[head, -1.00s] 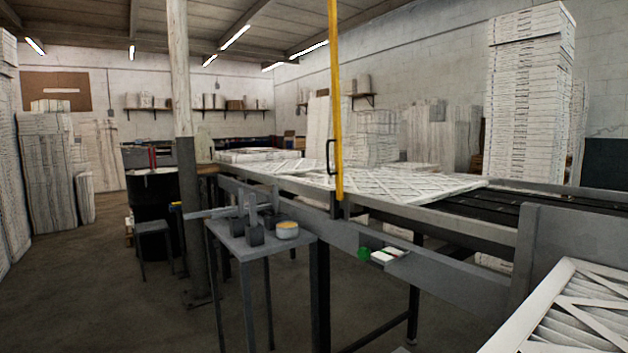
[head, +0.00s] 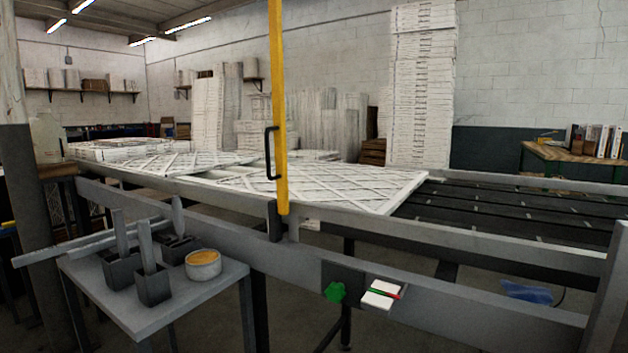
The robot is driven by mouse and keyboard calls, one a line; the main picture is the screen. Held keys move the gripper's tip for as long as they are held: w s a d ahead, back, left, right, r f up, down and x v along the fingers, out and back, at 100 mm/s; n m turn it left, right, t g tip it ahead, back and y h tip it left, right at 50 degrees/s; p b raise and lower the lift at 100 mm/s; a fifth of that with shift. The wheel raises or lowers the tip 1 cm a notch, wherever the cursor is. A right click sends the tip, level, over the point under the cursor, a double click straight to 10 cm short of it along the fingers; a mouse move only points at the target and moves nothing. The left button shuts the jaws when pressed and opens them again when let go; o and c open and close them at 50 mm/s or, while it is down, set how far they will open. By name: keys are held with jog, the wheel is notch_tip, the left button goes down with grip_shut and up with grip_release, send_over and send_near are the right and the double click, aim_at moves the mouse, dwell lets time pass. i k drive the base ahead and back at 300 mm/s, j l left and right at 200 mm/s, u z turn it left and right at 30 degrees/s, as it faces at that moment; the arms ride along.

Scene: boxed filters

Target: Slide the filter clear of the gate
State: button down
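A white filter (head: 330,184) with a diagonal lattice face lies flat on the conveyor table, its right end on the dark belts (head: 500,215). More lattice-faced filters (head: 165,163) lie to its left, close to or overlapping it; I cannot tell which. The gate seems to be the upright yellow bar (head: 279,110) with a black handle (head: 271,152), mounted on the near rail. The bar stands in front of the filter and hides a strip of it. My gripper is not in view.
A small grey side table (head: 195,300) holds metal bins and a round tin (head: 203,264). A green knob (head: 334,292) and a white pad (head: 381,294) sit on the near rail (head: 420,305). A tall stack of boxed filters (head: 422,85) stands behind. The belts at right are bare.

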aim_at(377, 190)
jog(key=i+j+z, duration=0.2)
jog(key=j+z, duration=0.2)
jog(key=j, duration=0.25)
jog(key=i+j+z, duration=0.3)
jog(key=i+z, duration=0.15)
jog(key=i+j+z, duration=0.7)
jog(key=i+l, duration=0.05)
jog(key=l, duration=0.05)
